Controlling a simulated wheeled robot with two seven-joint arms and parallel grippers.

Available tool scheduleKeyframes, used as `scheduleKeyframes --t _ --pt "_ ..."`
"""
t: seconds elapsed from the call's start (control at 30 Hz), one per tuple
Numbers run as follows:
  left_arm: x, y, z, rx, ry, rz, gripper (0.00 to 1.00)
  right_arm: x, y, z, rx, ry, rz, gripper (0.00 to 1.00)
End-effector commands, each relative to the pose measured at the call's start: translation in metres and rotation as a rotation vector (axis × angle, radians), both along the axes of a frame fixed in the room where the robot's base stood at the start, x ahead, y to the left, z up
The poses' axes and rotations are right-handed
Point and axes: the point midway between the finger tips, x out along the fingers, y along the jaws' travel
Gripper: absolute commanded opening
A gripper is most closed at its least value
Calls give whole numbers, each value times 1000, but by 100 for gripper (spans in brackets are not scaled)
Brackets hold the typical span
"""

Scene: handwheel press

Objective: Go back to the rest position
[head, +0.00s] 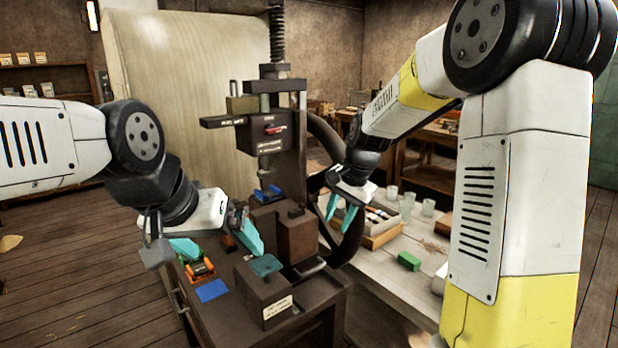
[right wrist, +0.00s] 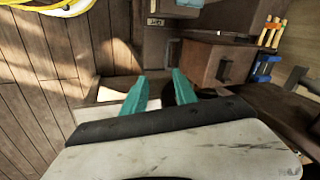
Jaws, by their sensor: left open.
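My left gripper (head: 218,243) is in the head view, over the front left of the dark press bench (head: 312,318). Its two teal fingers are spread apart with nothing seen between them. My right gripper (head: 341,212) hangs fingers-down in front of the large dark handwheel (head: 347,246), at the right of the press (head: 267,127). Its teal fingers also show apart and empty in the right wrist view (right wrist: 160,92). A blue piece (head: 268,193) sits under the press ram.
On the bench are an orange-and-green piece (head: 199,270), a blue pad (head: 211,291) and a labelled dark box (head: 262,295). The pale table (head: 385,287) at right holds a green block (head: 409,261), clear cups (head: 407,205) and a tray (head: 384,238) of small items.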

Motion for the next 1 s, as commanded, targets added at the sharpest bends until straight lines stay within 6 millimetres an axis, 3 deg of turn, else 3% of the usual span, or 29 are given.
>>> scheduleKeyframes --t 0.03,0.1,0.3,0.5,0.6,0.8,1.0 --pt "0 0 0 0 0 0 96 -18 -9 20 2 -34 37 34" --pt "0 0 0 0 0 0 96 -44 -18 41 -8 -78 102 34" --pt "0 0 0 0 0 0 96 -122 -42 81 -64 -207 281 34" --pt "0 0 0 0 0 0 96 -195 -58 95 -163 -325 445 34" --pt "0 0 0 0 0 0 96 -221 -63 93 -211 -366 505 34" --pt "0 0 0 0 0 0 96 -246 -67 89 -264 -401 567 34" --pt "0 0 0 0 0 0 96 -247 -67 88 -270 -404 573 34"
